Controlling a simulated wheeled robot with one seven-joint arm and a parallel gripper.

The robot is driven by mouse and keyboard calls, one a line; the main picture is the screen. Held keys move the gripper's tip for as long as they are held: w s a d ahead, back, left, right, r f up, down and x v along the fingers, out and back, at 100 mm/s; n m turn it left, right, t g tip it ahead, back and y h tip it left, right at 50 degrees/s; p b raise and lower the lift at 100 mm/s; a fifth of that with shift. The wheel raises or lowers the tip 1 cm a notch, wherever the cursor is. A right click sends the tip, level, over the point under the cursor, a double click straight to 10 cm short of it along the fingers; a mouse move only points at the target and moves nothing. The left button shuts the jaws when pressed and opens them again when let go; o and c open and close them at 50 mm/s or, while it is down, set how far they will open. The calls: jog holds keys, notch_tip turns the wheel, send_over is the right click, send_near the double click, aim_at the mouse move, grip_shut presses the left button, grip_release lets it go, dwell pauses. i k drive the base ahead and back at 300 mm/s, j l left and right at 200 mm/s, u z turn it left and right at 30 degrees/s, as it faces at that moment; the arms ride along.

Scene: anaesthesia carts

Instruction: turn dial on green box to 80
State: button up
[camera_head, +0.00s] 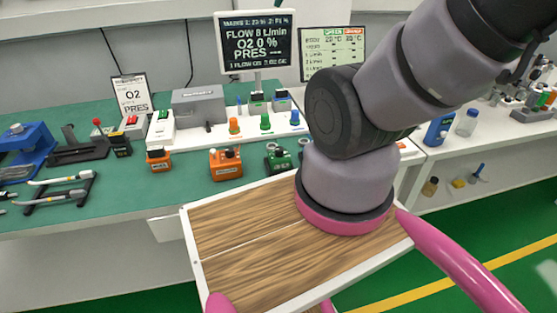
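A small green box (279,160) with dark parts on top stands on the green bench top, right of the middle, close to the left side of my arm. Its dial and any scale marks are too small to read, and my arm may hide part of what lies to its right. My arm rises from its base and leaves the picture at the top right. My gripper is out of the picture, so its place relative to the green box does not show.
Orange boxes (226,164) stand left of the green box. Behind are coloured knobbed fittings (265,122), a grey case (199,105) and a monitor (257,43) reading FLOW 8 L/min, O2 0 %. A blue device (28,147) and a pen rack (60,190) stand left.

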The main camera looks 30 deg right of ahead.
aim_at(278, 151)
jog(key=k+j, duration=0.1)
jog(key=k, duration=0.3)
jog(key=k+j+u, duration=0.1)
jog(key=k, duration=0.25)
jog(key=k+j, duration=0.2)
jog(key=k, duration=0.2)
jog(key=u, duration=0.05)
